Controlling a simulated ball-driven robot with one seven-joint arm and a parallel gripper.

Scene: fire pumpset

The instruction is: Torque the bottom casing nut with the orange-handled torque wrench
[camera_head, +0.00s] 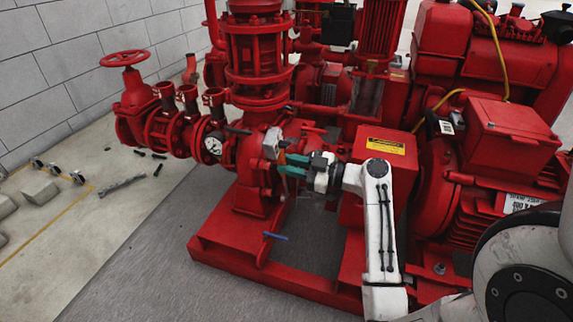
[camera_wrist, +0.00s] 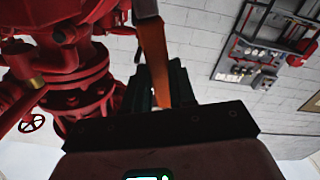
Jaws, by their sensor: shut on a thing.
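My gripper (camera_head: 290,165), with teal fingers, is shut on the orange-handled torque wrench (camera_head: 281,157) in front of the red pump casing (camera_head: 255,165). A grey metal piece (camera_head: 271,143) is close by the wrench's upper end; I cannot tell whether it is part of the wrench.
A blue-handled tool (camera_head: 275,236) is at the red base frame (camera_head: 240,255). A black-handled tool (camera_head: 238,130) and a red-handled tool (camera_head: 313,128) stick out by the casing. A red box (camera_head: 385,150) with a yellow label stands close behind my arm.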

